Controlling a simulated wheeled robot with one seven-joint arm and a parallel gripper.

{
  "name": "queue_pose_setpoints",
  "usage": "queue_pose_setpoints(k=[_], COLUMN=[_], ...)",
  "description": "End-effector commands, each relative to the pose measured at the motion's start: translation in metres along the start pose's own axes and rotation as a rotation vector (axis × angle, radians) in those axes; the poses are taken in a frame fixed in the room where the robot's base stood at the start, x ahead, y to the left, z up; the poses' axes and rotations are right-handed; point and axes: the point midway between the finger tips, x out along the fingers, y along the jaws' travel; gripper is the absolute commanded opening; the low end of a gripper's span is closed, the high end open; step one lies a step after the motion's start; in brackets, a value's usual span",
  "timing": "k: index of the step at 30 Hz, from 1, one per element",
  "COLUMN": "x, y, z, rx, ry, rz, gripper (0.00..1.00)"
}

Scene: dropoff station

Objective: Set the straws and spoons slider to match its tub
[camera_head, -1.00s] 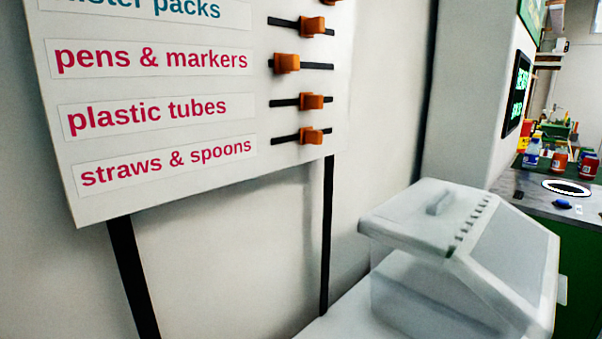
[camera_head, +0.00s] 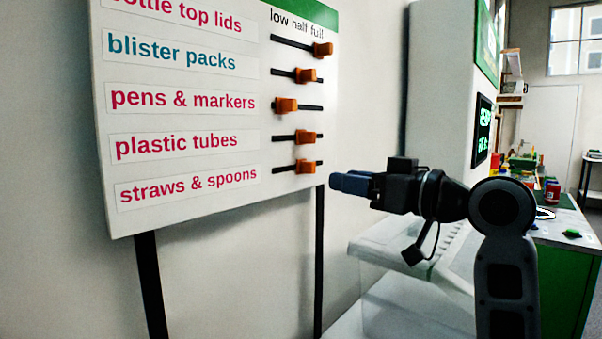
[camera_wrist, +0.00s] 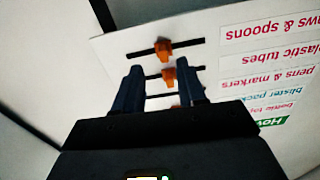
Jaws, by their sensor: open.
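The straws and spoons slider (camera_head: 306,167) is an orange knob on a short black track, the lowest on the white board (camera_head: 180,218). Its knob stands a little right of the track's middle. In the wrist view, upside down, it is the topmost knob (camera_wrist: 163,50). My gripper (camera_head: 350,183) is open and empty, just right of the board's lower right edge in the head view. In the wrist view its fingertips (camera_wrist: 162,76) stand apart, with the plastic tubes knob (camera_wrist: 168,75) showing between them. No contact shows. No straws and spoons tub can be made out.
Above are sliders for plastic tubes (camera_head: 306,137), pens and markers (camera_head: 286,105) and blister packs (camera_head: 306,76), close together. The header reads low, half, full. A pale lidded container (camera_head: 385,300) stands below my arm, partly hidden. A green counter (camera_head: 567,268) stands right.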

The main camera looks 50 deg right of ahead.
Motion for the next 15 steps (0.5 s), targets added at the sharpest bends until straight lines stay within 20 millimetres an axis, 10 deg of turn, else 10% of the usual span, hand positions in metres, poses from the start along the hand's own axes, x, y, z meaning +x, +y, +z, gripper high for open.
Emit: queue_pose_setpoints(k=[15], x=[0.037], y=[0.004], z=[-0.016], rx=[-0.047], ry=[-0.016], rz=[-0.014], gripper=[0.40])
